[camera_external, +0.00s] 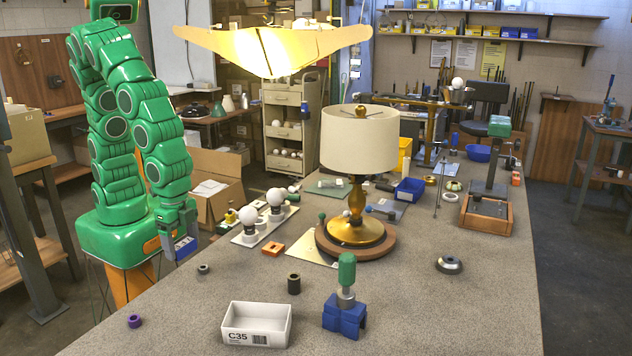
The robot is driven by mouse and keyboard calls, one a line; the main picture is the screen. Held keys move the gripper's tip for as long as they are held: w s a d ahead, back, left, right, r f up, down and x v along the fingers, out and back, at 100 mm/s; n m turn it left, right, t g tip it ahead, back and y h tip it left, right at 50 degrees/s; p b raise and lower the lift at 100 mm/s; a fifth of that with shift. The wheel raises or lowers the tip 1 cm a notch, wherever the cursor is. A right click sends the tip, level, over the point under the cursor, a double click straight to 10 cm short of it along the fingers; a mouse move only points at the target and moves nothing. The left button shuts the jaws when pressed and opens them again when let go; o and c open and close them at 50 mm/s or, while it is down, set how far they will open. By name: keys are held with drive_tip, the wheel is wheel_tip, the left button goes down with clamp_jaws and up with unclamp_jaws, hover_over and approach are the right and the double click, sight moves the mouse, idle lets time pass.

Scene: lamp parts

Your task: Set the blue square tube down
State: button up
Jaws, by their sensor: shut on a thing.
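My gripper (180,252) hangs at the end of my green arm on the left, at the left edge of the grey table. It is shut on a small blue piece, which looks like the blue square tube (185,248). The grey fingers hide part of it. I cannot tell whether its underside touches the table or is a little above it.
A lamp (356,230), white C35 box (257,326) and blue clamp stand (345,313) stand further right. The table's left front is mostly clear.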

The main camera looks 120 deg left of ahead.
hover_over(201, 293)
drive_tip(key=shift+s+f, duration=0.1)
drive_tip(key=shift+f, duration=4.55)
drive_tip(key=shift+f, duration=0.1)
drive_tip(key=o, duration=1.1)
drive_tip(key=shift+c, duration=0.2)
